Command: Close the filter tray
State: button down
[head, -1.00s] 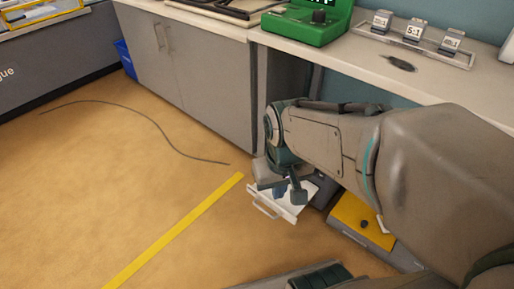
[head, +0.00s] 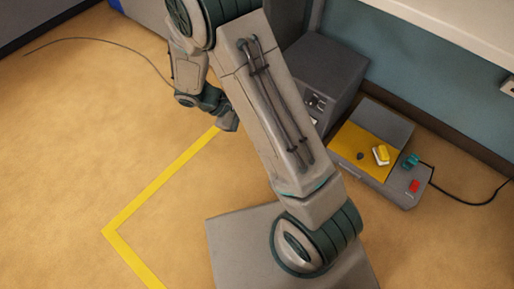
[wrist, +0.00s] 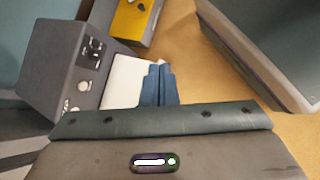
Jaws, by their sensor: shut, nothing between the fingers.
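The filter tray (wrist: 122,80) is a flat white piece sticking out from the front of a grey box-shaped machine (wrist: 67,62) with knobs. The machine also shows in the head view (head: 325,72), where my arm hides the tray. My gripper (wrist: 158,72) is shut and empty. In the wrist view its fingers overlap the tray's outer end, away from the machine. I cannot tell whether they touch the tray. In the head view my gripper (head: 228,122) is low near the floor, left of the machine, partly hidden by my arm.
A low grey unit (head: 395,125) with a yellow top stands right of the machine, with small items on it and a black cable. Yellow tape (head: 150,190) marks the floor. A thin cable (head: 90,41) lies at the upper left. The left floor is otherwise clear.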

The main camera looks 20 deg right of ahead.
jog(key=a+f+n+t+h, duration=0.15)
jog(key=f+n+t, duration=0.3)
jog(key=f, duration=0.55)
jog(key=a+f+n+t+h, duration=0.1)
jog(key=a+f+n+t, duration=0.2)
jog(key=f+n, duration=0.45)
jog(key=a+f+n+t+h, duration=0.1)
jog(key=a+f+n+t, duration=0.25)
jog(key=f, duration=0.75)
jog(key=b+x, duration=0.4)
jog(key=x, duration=1)
jog(key=shift+d+t, duration=0.25)
jog(key=shift+t, duration=0.05)
